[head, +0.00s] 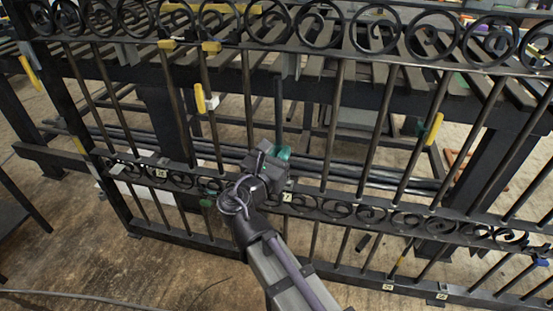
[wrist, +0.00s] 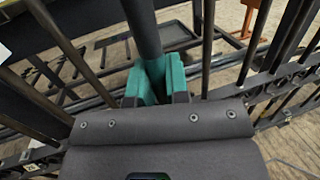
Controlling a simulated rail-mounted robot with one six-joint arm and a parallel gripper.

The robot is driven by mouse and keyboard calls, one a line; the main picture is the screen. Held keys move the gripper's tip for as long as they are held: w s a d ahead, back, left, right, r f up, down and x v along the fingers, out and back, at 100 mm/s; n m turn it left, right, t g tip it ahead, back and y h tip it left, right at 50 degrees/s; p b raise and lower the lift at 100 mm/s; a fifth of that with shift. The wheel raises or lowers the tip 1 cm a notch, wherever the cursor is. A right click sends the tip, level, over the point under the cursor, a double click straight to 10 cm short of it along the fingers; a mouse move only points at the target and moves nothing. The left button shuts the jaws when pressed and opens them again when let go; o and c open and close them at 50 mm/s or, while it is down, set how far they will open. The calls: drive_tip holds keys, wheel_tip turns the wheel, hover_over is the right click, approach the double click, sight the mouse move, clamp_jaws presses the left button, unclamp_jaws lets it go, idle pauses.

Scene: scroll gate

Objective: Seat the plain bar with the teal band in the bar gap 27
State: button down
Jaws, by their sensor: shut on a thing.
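The plain dark bar (head: 278,105) stands near upright in my gripper (head: 277,157), in front of or within the gate (head: 340,110); I cannot tell its depth. My gripper is shut on it low down, at the teal part (head: 284,152). In the wrist view the bar (wrist: 143,30) rises from between the jaws (wrist: 155,97), with teal (wrist: 150,78) on both sides of it. A tag (head: 287,197) reading "7", perhaps partly covered, sits just below on the middle scroll rail.
Fixed gate bars stand left (head: 247,95) and right (head: 335,115) of the held bar. Yellow clamps (head: 200,98) and (head: 433,130) sit on neighbouring bars. A tag reading 26 (head: 160,173) is farther left. A slatted rack (head: 400,90) stands behind the gate.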

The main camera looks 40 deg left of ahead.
drive_tip(key=w+a, duration=0.3)
drive_tip(key=w, duration=0.6)
drive_tip(key=shift+a+f, duration=0.3)
drive_tip(key=shift+a, duration=0.1)
drive_tip(key=shift+f+b, duration=1)
drive_tip(key=shift+b, duration=0.3)
idle(0.5)
drive_tip(key=shift+w+a+g+p, duration=0.25)
drive_tip(key=shift+w+p, duration=0.1)
drive_tip(key=shift+w, duration=0.15)
drive_tip(key=shift+w+a+g+p, duration=0.2)
drive_tip(key=shift+w+p, duration=0.1)
drive_tip(key=shift+w, duration=0.15)
idle(0.5)
drive_tip(key=c, duration=1)
unclamp_jaws()
drive_tip(key=shift+s, duration=0.1)
drive_tip(key=s, duration=0.3)
drive_tip(key=s+d, duration=0.1)
drive_tip(key=s, duration=0.6)
drive_tip(key=shift+s+d, duration=0.25)
drive_tip(key=shift+d, duration=0.05)
